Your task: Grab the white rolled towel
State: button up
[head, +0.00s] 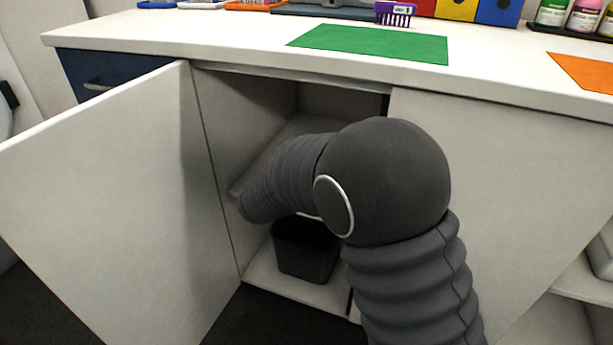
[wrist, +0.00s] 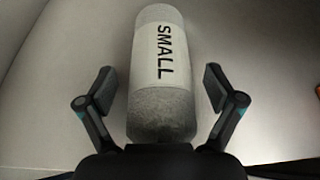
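A rolled towel (wrist: 161,70) lies lengthwise in the middle of the wrist view. It looks grey, with a wide white band printed "SMALL" around it. My gripper (wrist: 159,90) is open, with one finger on each side of the roll and a visible gap on both sides. The near end of the roll is close to the gripper's palm; I cannot tell whether they touch. In the head view my arm reaches into the open cabinet (head: 222,120) and hides both the gripper and the towel.
The cabinet door (head: 110,200) stands open at the left. A black bin (head: 304,252) sits on the cabinet floor below my arm. The countertop (head: 220,35) above holds a green mat (head: 375,44), an orange mat (head: 585,72) and a purple basket (head: 396,14).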

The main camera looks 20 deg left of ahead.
jog(key=c, duration=1.1)
jog(key=shift+r, duration=0.1)
